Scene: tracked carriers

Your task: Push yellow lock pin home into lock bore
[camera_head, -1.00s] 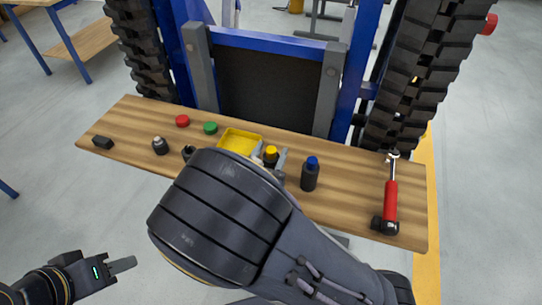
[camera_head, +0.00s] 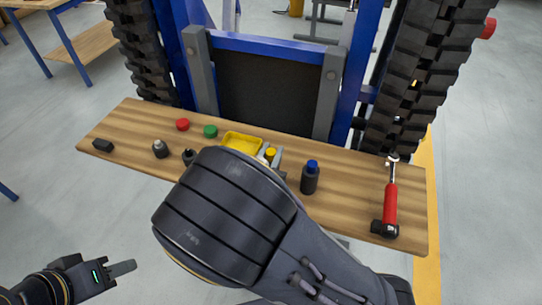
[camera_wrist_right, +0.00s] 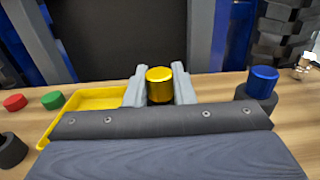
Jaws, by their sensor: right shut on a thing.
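The yellow lock pin (camera_wrist_right: 159,78) is upright between the two grey fingers of my right gripper (camera_wrist_right: 160,88), which is shut on it. In the head view the pin's yellow top (camera_head: 270,153) shows just beyond my right arm. The pin's lower part is dark in the wrist view, and its lower end is hidden behind the gripper body. I cannot make out the lock bore or how deep the pin sits. My left gripper (camera_head: 122,268) is at the lower left, away from the bench; its finger opening cannot be made out.
A yellow tray (camera_head: 241,138) is left of the pin on the wooden bench (camera_head: 345,200). A blue-topped dark cylinder (camera_head: 310,178) stands right of it, and a red-handled tool (camera_head: 389,203) lies farther right. Red (camera_head: 182,124) and green (camera_head: 210,130) caps are at the left.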

